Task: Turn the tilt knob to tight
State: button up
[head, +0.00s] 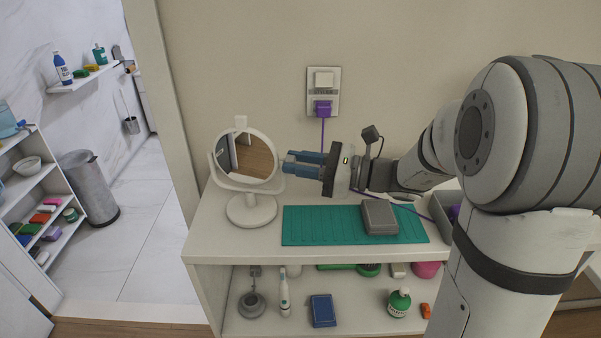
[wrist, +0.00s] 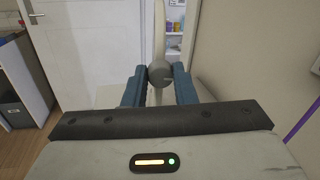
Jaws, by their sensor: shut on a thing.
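A round white vanity mirror (head: 221,158) stands on a round base at the left end of the counter, held in a white frame. My gripper (head: 287,163) reaches in from the right, level with the mirror's right side. In the wrist view, the dark grey round tilt knob (wrist: 159,74) sits between the blue fingers of my gripper (wrist: 159,88), with the mirror edge-on behind it. The fingers are shut on the knob. In the head view the fingers hide the knob. Any tight or loose mark on it cannot be made out.
A green mat (head: 300,228) with a grey box (head: 379,217) lies on the counter (head: 213,232) below my arm. A wall outlet (head: 323,92) with a purple plug and cord is behind. The shelf below holds several bottles and small items.

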jog(key=shift+n, duration=0.3)
jog(key=o, duration=1)
jog(key=v, duration=0.7)
jog(key=shift+d, duration=0.4)
jog(key=shift+s+f, duration=0.1)
jog(key=shift+s, duration=0.05)
